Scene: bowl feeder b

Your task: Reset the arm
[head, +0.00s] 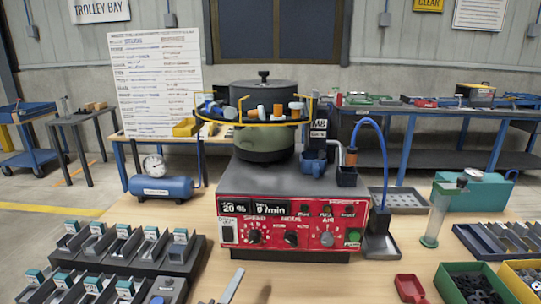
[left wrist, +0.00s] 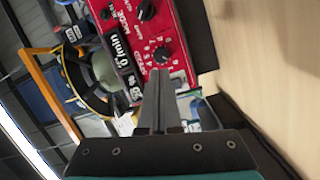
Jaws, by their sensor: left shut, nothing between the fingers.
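My left gripper (head: 233,284) shows only as a thin grey finger tip at the bottom edge of the head view, over bare wooden table in front of the red control box (head: 290,232). In the left wrist view my left gripper (left wrist: 158,98) is shut, its fingers together with nothing between them. They point toward the red control box (left wrist: 160,42), which lies beyond them; I see no contact. The arm itself is mostly out of the head view. My right gripper is in neither view.
A bowl feeder (head: 265,140) with a yellow ring stands on the control box. A dark rack of bins (head: 130,250) is at left, a blue air tank (head: 160,188) behind it. A red scoop (head: 410,288) and green bin (head: 470,286) are at right. Front-centre table is clear.

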